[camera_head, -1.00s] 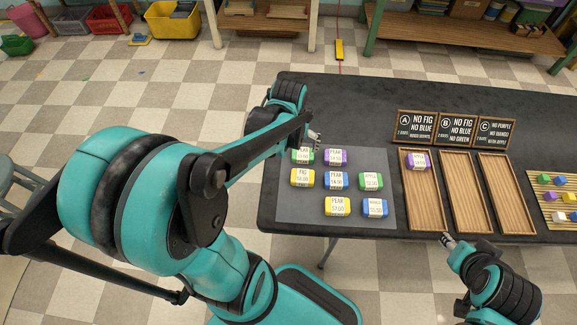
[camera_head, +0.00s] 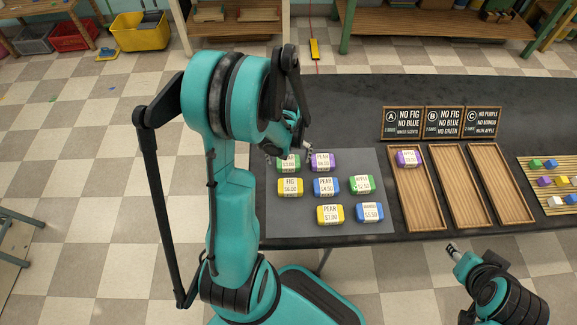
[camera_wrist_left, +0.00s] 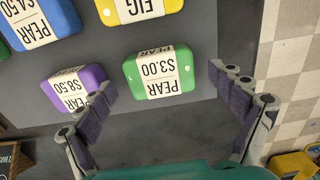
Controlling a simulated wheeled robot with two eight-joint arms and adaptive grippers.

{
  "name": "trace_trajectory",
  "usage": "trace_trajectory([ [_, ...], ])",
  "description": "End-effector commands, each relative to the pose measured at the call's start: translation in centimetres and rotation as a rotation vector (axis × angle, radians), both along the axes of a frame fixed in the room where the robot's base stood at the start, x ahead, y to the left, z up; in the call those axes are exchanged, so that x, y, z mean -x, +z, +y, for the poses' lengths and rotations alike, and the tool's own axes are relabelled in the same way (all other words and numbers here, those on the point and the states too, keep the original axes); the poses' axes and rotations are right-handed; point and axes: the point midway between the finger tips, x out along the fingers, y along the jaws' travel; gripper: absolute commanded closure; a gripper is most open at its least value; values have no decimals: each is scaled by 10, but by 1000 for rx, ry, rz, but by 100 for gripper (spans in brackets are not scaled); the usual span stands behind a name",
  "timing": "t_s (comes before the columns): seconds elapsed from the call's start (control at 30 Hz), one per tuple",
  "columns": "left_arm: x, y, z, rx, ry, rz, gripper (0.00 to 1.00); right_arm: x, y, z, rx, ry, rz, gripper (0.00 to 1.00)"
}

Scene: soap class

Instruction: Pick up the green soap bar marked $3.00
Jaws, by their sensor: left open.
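The green soap bar (camera_head: 288,163) has a white label and lies at the back left of the grey mat (camera_head: 385,210). In the left wrist view, the green bar (camera_wrist_left: 160,72) reads PEAR $3.00, upside down. My left gripper (camera_wrist_left: 165,105) is open and empty there. Its fingers are spread to either side of the green bar, with the bar ahead of the tips. In the head view my left gripper (camera_head: 297,148) is over the back left of the mat, partly hidden by my arm. My right gripper (camera_head: 453,250) is in front of the table; its jaws are too small to judge.
A purple PEAR $8.50 bar (camera_wrist_left: 75,90) lies close beside the green bar, near one finger. A yellow FIG bar (camera_head: 290,187) and several other bars lie on the mat. Three wooden trays stand right; the first tray (camera_head: 425,215) holds a purple bar (camera_head: 409,158).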

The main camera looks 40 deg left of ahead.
Motion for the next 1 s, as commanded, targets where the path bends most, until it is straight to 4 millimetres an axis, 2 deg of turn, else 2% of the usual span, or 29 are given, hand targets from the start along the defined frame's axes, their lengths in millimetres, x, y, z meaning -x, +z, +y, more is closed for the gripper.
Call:
trace_trajectory([
  [0.07,0,-9,0,0,0,0,7,0,-5,0,0,0,0,60],
  [0.27,0,-7,0,0,-1,0,7,0,-3,0,0,0,0,60],
  [0.5,0,-7,0,0,-1,0,64,0,-3,0,0,0,0,60],
  [0.83,0,-6,0,0,-1,0,64,0,-2,0,0,0,0,60],
  [1.0,0,8,0,0,-1,0,64,0,5,0,0,0,0,60],
])
